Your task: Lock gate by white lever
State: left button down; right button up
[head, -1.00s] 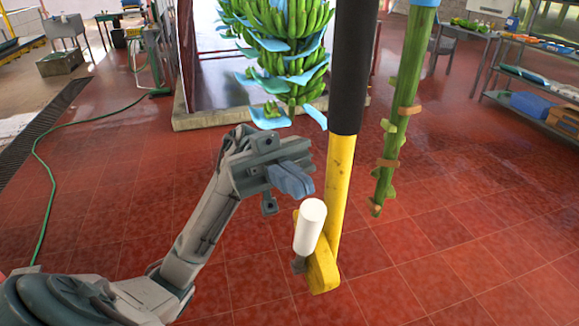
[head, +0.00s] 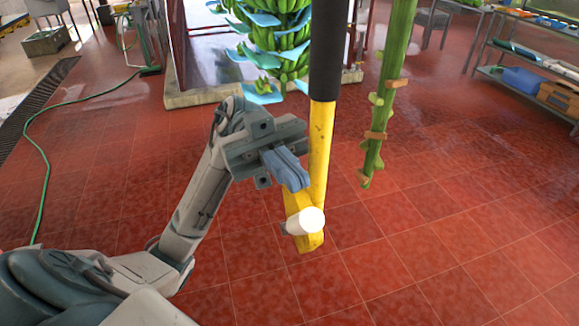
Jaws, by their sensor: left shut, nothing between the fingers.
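The white lever (head: 305,221) is a short white cylinder on the yellow bracket at the foot of the black and yellow gate post (head: 321,150). It points toward the camera and to the right, nearly level. My left gripper (head: 294,178) is shut and empty, its blue-grey fingers just above the lever, in front of the yellow bracket (head: 310,242). I cannot tell whether the fingertips touch the bracket; a small gap shows between them and the lever. My right gripper is not in view.
A hanging banana bunch (head: 278,45) with blue sheets is behind the post. A bare green stem (head: 384,100) hangs to its right. A shelf rack (head: 520,75) stands at the far right. A green hose (head: 48,170) lies on the left. The red tiled floor is mostly clear.

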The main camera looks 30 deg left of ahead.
pick_arm(q)
jog(key=shift+r, duration=0.1)
jog(key=shift+w+a+r+p, duration=0.15)
jog(key=shift+w+r+p, duration=0.05)
jog(key=shift+r+p, duration=0.2)
jog(key=w+a+r+b, duration=0.2)
jog(key=w+a, duration=0.4)
jog(key=a, duration=0.4)
jog(key=shift+a+b, duration=0.35)
jog(key=shift+b, duration=0.1)
jog(key=shift+w, duration=0.1)
